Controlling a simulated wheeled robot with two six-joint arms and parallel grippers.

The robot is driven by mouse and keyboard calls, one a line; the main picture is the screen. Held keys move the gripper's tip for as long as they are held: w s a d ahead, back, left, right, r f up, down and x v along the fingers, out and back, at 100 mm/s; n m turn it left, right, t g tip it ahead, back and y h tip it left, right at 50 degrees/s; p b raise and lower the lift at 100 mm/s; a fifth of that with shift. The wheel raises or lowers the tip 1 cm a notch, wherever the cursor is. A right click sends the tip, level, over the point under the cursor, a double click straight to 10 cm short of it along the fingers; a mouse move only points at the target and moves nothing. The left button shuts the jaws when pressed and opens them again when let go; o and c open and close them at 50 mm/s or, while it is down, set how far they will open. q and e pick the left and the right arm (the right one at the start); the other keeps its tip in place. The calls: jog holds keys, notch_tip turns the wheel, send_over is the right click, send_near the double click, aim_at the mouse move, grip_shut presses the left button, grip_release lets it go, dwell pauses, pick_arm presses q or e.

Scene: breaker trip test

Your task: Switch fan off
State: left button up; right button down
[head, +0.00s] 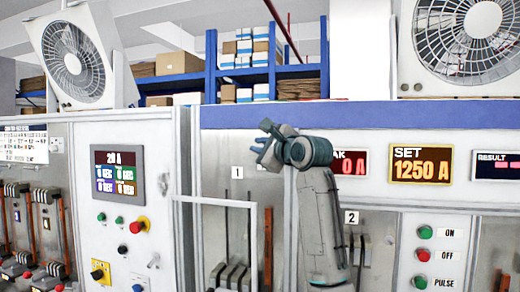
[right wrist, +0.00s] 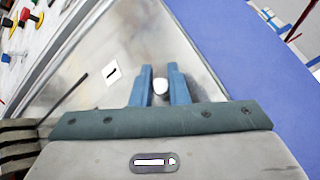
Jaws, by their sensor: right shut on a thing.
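A white fan (head: 73,60) stands tilted on the left cabinet, and a second white fan (head: 465,38) stands on the cabinet at the right. I cannot tell whether either one is turning. My right gripper (head: 262,150) is raised in front of the upper grey panel, near the label 1. In the right wrist view its blue fingers (right wrist: 160,70) are shut on a small white rounded knob (right wrist: 160,87) at the panel. The knob is hidden by the gripper in the head view. My left gripper is out of view.
The label 1 shows beside my gripper in the wrist view (right wrist: 111,74). A red SET display (head: 421,165) and green and red buttons (head: 424,255) are at the right. The left cabinet bears a display (head: 117,172) and several knobs.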

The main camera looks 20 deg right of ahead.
jog(key=shift+f+n+t+y+b, duration=0.6)
jog(key=shift+n+y+b, duration=0.45)
jog(key=shift+n+b, duration=0.7)
jog(key=shift+f+n+t+y+b, duration=0.6)
jog(key=shift+n+y+b, duration=0.4)
jog(key=shift+n+b, duration=0.75)
jog(key=shift+f+n+t+y+b, duration=0.55)
jog(key=shift+n+y+b, duration=0.5)
jog(key=shift+n+b, duration=0.7)
jog(key=c, duration=1.4)
grip_release()
jog(key=shift+d, duration=0.1)
jog(key=b+v, duration=0.5)
jog(key=v, duration=0.5)
jog(key=shift+s+d+f, duration=0.15)
jog(key=shift+s+f, duration=0.05)
jog(key=shift+f, duration=0.05)
